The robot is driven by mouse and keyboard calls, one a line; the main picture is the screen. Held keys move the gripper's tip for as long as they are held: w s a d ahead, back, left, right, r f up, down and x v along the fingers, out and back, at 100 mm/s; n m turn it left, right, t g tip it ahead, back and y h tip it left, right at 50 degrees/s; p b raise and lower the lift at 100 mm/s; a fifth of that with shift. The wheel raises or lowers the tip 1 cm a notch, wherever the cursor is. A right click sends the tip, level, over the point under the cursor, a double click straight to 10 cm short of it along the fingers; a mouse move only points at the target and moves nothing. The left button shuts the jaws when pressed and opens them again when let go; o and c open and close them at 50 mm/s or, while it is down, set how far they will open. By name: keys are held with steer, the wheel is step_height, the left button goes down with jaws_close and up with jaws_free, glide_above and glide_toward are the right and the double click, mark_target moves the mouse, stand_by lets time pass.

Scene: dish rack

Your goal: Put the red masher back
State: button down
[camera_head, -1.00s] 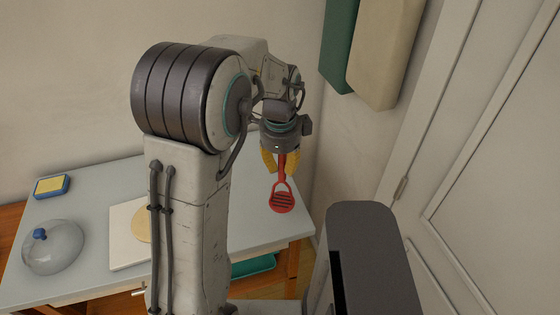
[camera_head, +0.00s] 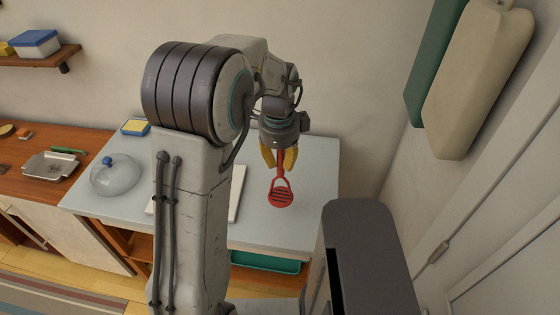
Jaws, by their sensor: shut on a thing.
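The red masher (camera_head: 281,195) hangs head down from my gripper (camera_head: 280,158), with its slotted head at the bottom. The yellow fingers of my gripper are shut on the upper part of its handle. The masher appears in front of the right part of the pale grey table top (camera_head: 310,180). Whether its head touches the table cannot be told for sure. The place where the masher belongs cannot be made out in this view.
A glass dome with a blue knob (camera_head: 117,177), a blue and yellow sponge (camera_head: 135,127) and a white board (camera_head: 237,195) lie on the table. A wooden counter with a metal tray (camera_head: 50,166) is at left. Green and cream boards (camera_head: 475,80) hang on the right wall.

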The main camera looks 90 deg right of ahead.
mark_target(281, 176)
steer(key=shift+d, duration=0.2)
stand_by(0.5)
steer(key=shift+f+b, duration=2.4)
steer(key=shift+f, duration=0.35)
steer(key=shift+f+b, duration=0.55)
steer(key=shift+b, duration=0.15)
steer(key=shift+f, duration=0.25)
steer(key=c, duration=1.1)
jaws_free()
